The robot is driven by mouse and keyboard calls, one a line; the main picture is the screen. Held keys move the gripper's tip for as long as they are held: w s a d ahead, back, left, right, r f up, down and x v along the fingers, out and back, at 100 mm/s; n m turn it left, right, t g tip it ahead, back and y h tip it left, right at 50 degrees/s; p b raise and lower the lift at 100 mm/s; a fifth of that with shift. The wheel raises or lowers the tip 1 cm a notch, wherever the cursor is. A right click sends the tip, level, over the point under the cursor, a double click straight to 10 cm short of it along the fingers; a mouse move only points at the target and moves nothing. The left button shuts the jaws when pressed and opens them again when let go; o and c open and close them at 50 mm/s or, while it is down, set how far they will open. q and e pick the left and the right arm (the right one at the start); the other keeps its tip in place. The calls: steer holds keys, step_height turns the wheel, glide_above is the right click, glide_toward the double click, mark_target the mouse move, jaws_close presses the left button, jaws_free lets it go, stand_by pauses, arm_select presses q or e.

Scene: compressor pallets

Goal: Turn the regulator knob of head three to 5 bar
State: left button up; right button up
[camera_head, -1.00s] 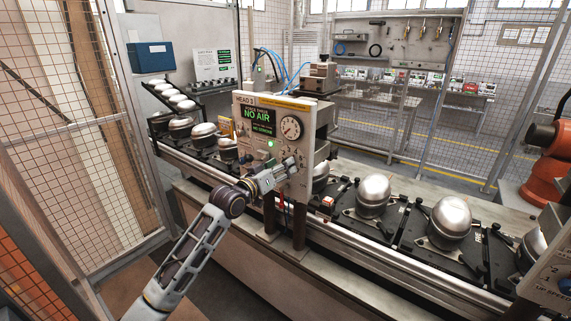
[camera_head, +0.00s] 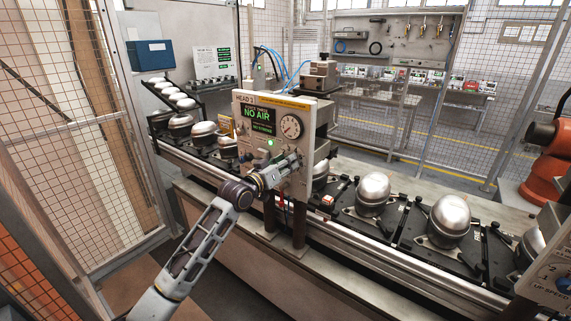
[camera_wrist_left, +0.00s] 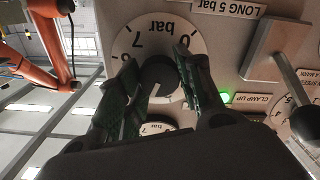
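The head three panel (camera_head: 258,150) stands over the conveyor with a green "NO AIR" screen (camera_head: 258,115) and a round white gauge (camera_head: 291,126). My left gripper (camera_head: 292,160) is at the lower right of this panel. In the left wrist view, upside down, my left gripper (camera_wrist_left: 160,78) has a finger on each side of a dark round knob (camera_wrist_left: 158,72) on a white dial (camera_wrist_left: 126,44) marked in bar. The fingers lie close to the knob's sides; whether they press on it is unclear. Part of the dial is hidden by the fingers. My right gripper is not in view.
A lever (camera_wrist_left: 290,75) and a green lamp (camera_wrist_left: 225,98) sit beside the dial. Conveyor pallets carry metal compressor domes (camera_head: 374,190). Another panel (camera_head: 550,275) stands at the lower right, an orange robot arm (camera_head: 545,165) at the right. A mesh fence (camera_head: 75,190) stands left.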

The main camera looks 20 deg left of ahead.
arm_select(q)
steer(key=c, duration=0.3)
steer(key=shift+m, duration=0.4)
steer(key=m+p, duration=0.1)
steer(key=m, duration=0.6)
steer(key=shift+d+p, duration=0.1)
steer(key=shift+p, duration=0.3)
